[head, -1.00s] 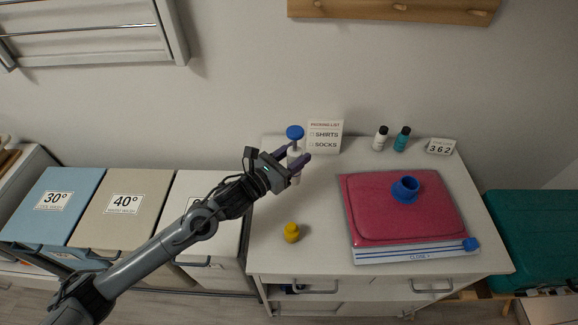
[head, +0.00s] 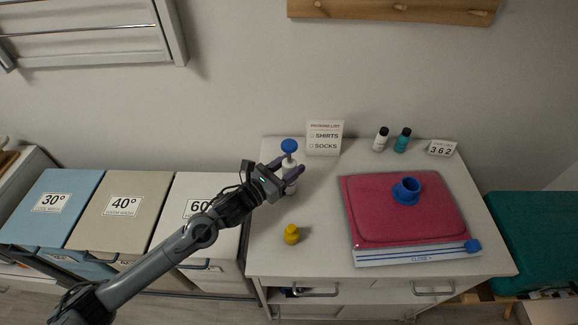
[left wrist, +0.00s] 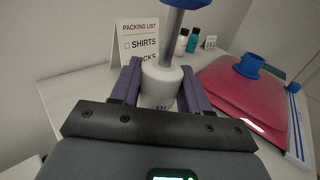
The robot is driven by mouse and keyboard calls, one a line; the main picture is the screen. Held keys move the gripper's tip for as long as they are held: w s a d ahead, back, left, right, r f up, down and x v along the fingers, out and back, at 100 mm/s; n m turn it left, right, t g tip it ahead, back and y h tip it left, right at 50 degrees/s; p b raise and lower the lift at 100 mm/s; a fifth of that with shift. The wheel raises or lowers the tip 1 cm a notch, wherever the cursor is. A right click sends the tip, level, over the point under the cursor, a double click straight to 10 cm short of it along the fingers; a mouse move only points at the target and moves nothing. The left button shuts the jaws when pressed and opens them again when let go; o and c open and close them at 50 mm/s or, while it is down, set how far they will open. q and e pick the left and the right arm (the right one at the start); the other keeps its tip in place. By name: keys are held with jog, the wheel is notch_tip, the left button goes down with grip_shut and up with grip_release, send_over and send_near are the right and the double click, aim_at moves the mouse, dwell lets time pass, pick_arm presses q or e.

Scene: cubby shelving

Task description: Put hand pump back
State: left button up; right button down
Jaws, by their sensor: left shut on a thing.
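The hand pump (head: 289,162) is a white cylinder with a grey rod and a blue top knob. It is upright at the back left of the white dresser top, in front of the packing list card. My left gripper (head: 285,179) is shut on its white body from the left. In the left wrist view the pump (left wrist: 163,82) stands between the purple fingers (left wrist: 158,88). Its lower part is hidden, so I cannot tell whether its base touches the top. My right gripper is not in view.
A red vacuum bag (head: 400,215) with a blue valve (head: 406,190) lies on the dresser's right side. A yellow object (head: 291,234) stands front left. The packing list card (head: 324,138), bottles (head: 381,139) and a counter (head: 441,148) line the back. Lidded bins (head: 122,205) stand left.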

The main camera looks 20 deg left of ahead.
pick_arm(q)
jog(key=o, duration=0.7)
jog(key=shift+f, duration=0.2)
jog(key=o, duration=0.5)
jog(key=shift+c, duration=0.2)
jog(key=shift+s+r, duration=0.1)
jog(key=shift+r, duration=0.15)
jog(key=p+v, duration=0.1)
jog(key=v, duration=1.1)
